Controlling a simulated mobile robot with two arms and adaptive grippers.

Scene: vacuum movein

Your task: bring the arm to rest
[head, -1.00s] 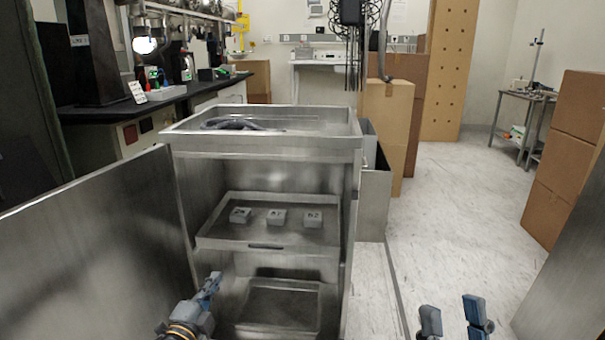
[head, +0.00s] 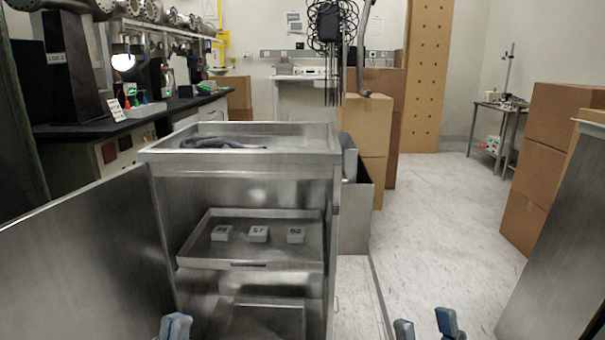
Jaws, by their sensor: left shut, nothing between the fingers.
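My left gripper (head: 174,326) shows at the bottom edge, in front of the cabinet's lower left side. Its fingers are together with nothing between them, and most of its arm is out of frame. My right gripper (head: 425,326) shows at the bottom edge, right of the cabinet, with its two fingertips apart and nothing seen between them. The metal cabinet (head: 240,158) stands open in front of me. Its middle tray (head: 265,262) holds three small grey numbered blocks (head: 258,234). Both grippers look apart from the cabinet.
An open door panel (head: 90,260) stands at the left and another metal panel (head: 560,240) at the right. A dark hose (head: 220,142) lies on the cabinet top. Cardboard boxes (head: 535,190) stand at the right. The floor (head: 440,220) between is clear.

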